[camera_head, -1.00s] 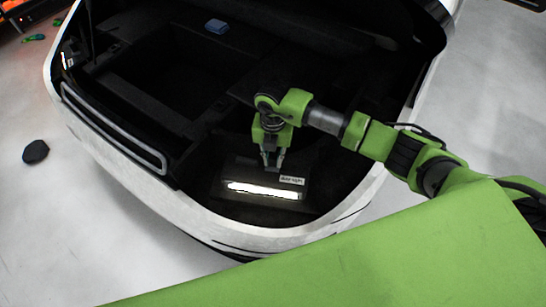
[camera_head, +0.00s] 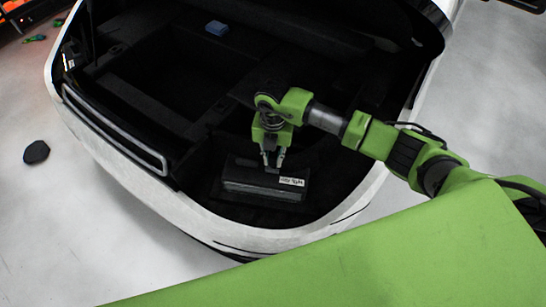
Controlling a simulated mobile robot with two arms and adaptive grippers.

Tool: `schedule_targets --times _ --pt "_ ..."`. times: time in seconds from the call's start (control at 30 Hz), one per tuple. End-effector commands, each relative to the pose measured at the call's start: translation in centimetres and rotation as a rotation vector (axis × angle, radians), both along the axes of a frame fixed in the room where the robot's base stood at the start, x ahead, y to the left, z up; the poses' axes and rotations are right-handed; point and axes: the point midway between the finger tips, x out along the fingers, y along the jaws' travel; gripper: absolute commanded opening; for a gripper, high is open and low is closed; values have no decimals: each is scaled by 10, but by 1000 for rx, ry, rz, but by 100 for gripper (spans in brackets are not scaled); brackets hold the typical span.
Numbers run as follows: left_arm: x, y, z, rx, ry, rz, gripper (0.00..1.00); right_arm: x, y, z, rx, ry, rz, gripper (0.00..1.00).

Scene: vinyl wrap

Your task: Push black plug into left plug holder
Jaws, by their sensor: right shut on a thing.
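My right gripper (camera_head: 272,157) reaches down into the open car trunk from the right. Its fingers are close together at the upper edge of a dark box-like piece (camera_head: 250,184) with a small white label (camera_head: 291,182), and it is shut on that piece. The label's text is too small to read surely. The piece is low in the trunk, just behind the front rim. I cannot make out a black plug or the left plug holder for certain. A black many-sided object (camera_head: 36,152) lies on the floor left of the car. My left gripper is not in view.
The white car rim (camera_head: 115,170) curves around the trunk, with a light-edged slot (camera_head: 115,130) at its left. A blue block (camera_head: 216,28) lies at the back of the trunk. A deep dark recess (camera_head: 150,90) is left of my right arm.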

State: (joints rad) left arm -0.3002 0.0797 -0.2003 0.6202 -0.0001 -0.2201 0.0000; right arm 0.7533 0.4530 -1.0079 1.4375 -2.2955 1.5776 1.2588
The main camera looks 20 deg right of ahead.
Motion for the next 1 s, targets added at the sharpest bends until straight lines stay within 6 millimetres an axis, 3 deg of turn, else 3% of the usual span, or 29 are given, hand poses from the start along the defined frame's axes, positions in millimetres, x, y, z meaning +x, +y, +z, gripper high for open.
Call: schedule_targets --times 0.37,1.0 --pt "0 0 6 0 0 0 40 0 0 7 0 0 0 0" --pt "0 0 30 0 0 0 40 0 0 39 0 0 1 0"
